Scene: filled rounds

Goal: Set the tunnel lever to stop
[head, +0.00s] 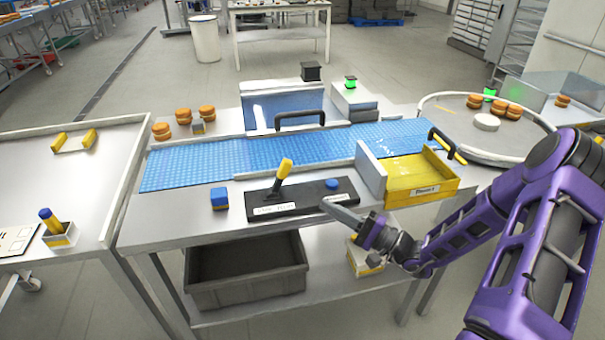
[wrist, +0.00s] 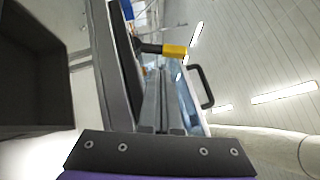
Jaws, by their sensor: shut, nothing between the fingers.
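The tunnel lever has a yellow grip (head: 285,169) on a dark stalk, set on a black base plate (head: 300,198) at the table's front. In the head view its stalk leans up to the right. White labels on the plate are too small to read. My gripper (head: 327,203) is shut and empty, at the plate's front right, right of the lever and apart from its grip. The wrist view shows the lever's yellow grip (wrist: 174,51) ahead of my shut fingers (wrist: 168,75). A blue button (head: 332,184) sits on the plate's right part.
A blue conveyor belt (head: 225,160) with a black-handled tunnel runs behind the plate. A yellow tray (head: 420,180) stands to the right, near my arm. A grey crate (head: 245,275) is on the shelf below.

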